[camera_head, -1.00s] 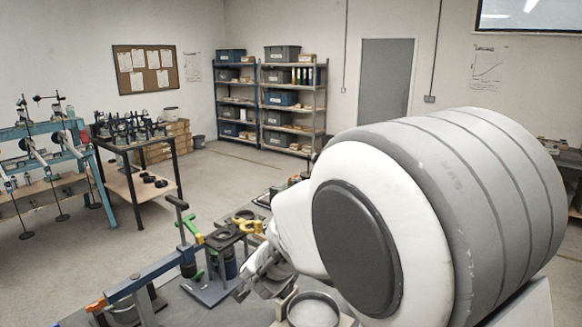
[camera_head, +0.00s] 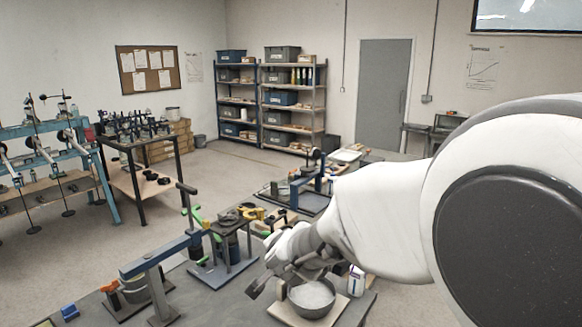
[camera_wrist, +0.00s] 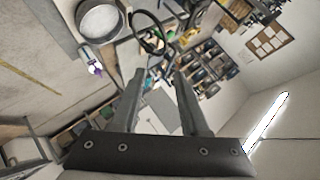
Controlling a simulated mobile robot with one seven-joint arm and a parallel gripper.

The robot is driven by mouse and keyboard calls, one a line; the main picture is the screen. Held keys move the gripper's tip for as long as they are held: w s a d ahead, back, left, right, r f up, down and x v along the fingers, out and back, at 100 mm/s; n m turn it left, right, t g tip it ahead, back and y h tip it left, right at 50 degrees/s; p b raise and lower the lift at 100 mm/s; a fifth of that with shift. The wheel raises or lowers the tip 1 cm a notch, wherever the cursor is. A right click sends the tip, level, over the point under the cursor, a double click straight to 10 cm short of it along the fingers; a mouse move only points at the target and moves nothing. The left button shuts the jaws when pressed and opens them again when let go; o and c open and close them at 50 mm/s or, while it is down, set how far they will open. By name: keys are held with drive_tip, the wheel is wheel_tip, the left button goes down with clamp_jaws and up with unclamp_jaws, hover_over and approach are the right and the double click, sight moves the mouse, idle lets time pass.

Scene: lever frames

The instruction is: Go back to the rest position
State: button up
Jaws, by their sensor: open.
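My gripper (camera_wrist: 158,82) shows in the wrist view with its two fingers apart and nothing between them. In the head view my gripper (camera_head: 268,282) hangs at the end of my white arm, above the table and just left of a grey bowl. That bowl (camera_head: 312,298) holds something pale and sits on a light board. It also shows at the top left of the wrist view (camera_wrist: 100,18). My arm hides the right part of the table in the head view.
A blue lever frame (camera_head: 165,252) on a post stands on the table (camera_head: 220,300) at the left of my gripper. A dark stand (camera_head: 230,245) with green and yellow parts is behind it. A small white container (camera_head: 356,281) stands right of the bowl. Shelves (camera_head: 290,100) are far back.

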drive_tip(key=s+d+n+g+b, duration=0.1)
drive_tip(key=s+d+n+g, duration=0.1)
drive_tip(key=s+d, duration=0.3)
drive_tip(key=s+d+n+g+h+b, duration=0.1)
drive_tip(key=s+d+n, duration=0.3)
drive_tip(key=s, duration=0.9)
drive_tip(key=s+d+n+g+b, duration=0.1)
drive_tip(key=s+d+n+g, duration=0.1)
drive_tip(key=s+d, duration=0.5)
drive_tip(key=s+n, duration=0.1)
drive_tip(key=s, duration=0.2)
drive_tip(key=shift+r+g, duration=0.25)
drive_tip(key=shift+g, duration=0.05)
